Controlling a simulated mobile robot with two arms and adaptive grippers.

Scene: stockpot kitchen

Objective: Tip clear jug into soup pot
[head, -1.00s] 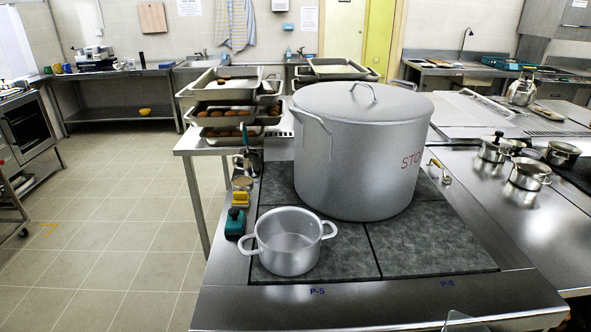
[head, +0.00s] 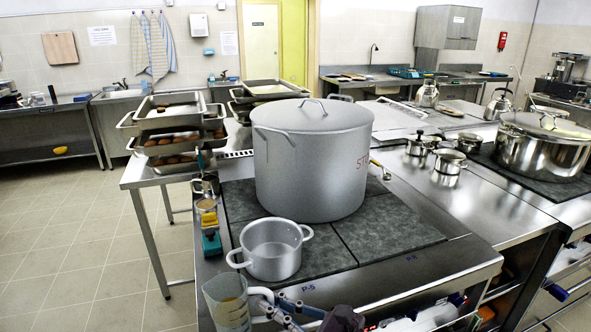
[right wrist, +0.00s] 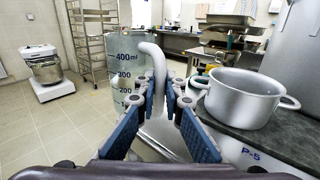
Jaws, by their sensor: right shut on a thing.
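The clear jug (head: 228,303) with printed measuring marks is at the bottom of the head view, in front of the counter's left corner. It looks about upright. My right gripper (head: 272,302) is shut on its handle; in the right wrist view the handle (right wrist: 158,65) is between the fingers and the jug wall (right wrist: 127,75) is behind. A small open grey two-handled pot (head: 272,262) sits on the dark hob tile, beyond and right of the jug, apart from it. It looks empty inside. It also shows in the right wrist view (right wrist: 243,97). My left gripper is not in view.
A big lidded stockpot (head: 312,170) stands behind the small pot. Small items (head: 208,225) line the counter's left edge. Metal trays (head: 172,145) are stacked at the back left. A lidded steel pot (head: 545,145) stands at right. The floor at left is clear.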

